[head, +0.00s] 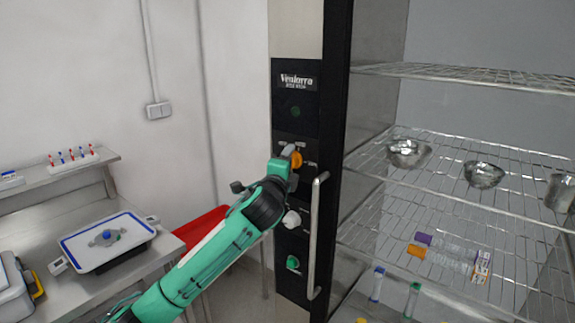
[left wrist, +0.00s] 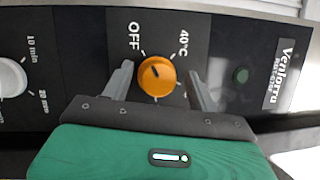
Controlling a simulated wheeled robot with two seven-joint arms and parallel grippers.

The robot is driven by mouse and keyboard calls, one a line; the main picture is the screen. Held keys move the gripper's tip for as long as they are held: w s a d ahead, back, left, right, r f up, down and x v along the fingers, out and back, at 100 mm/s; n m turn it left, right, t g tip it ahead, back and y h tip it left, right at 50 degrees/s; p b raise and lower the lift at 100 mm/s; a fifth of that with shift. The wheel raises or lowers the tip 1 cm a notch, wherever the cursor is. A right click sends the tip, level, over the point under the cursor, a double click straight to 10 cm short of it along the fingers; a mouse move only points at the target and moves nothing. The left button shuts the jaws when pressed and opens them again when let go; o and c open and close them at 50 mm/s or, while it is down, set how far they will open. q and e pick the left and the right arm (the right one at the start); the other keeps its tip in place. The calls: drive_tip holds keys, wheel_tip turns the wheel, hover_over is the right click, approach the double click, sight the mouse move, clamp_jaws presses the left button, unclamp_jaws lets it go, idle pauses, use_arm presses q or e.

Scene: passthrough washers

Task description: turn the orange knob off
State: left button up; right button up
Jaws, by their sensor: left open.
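The orange knob (left wrist: 157,76) is on the black control panel (left wrist: 85,60), with "OFF" and "40°C" marked around it. Its dark pointer mark lies between those two labels, as seen in the left wrist view. In the head view the orange knob (head: 296,159) is partly covered by my gripper. My left gripper (left wrist: 160,80) is open, with one finger on each side of the knob. Gaps show between the fingers and the knob in the wrist view; I cannot tell its depth from the panel. My right gripper is not in view.
A white knob (head: 291,219) and a green knob (head: 292,262) sit lower on the panel. A vertical metal handle (head: 315,235) stands out to their right. Wire shelves (head: 460,170) hold metal bowls. A steel table (head: 150,262) with a tray is at left.

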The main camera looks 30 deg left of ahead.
use_arm(q)
drive_tip(key=shift+s+f, duration=0.1)
drive_tip(key=b+v, duration=0.5)
drive_tip(key=v, duration=0.8)
drive_tip(key=shift+s, duration=0.3)
drive_tip(key=shift+d, duration=0.15)
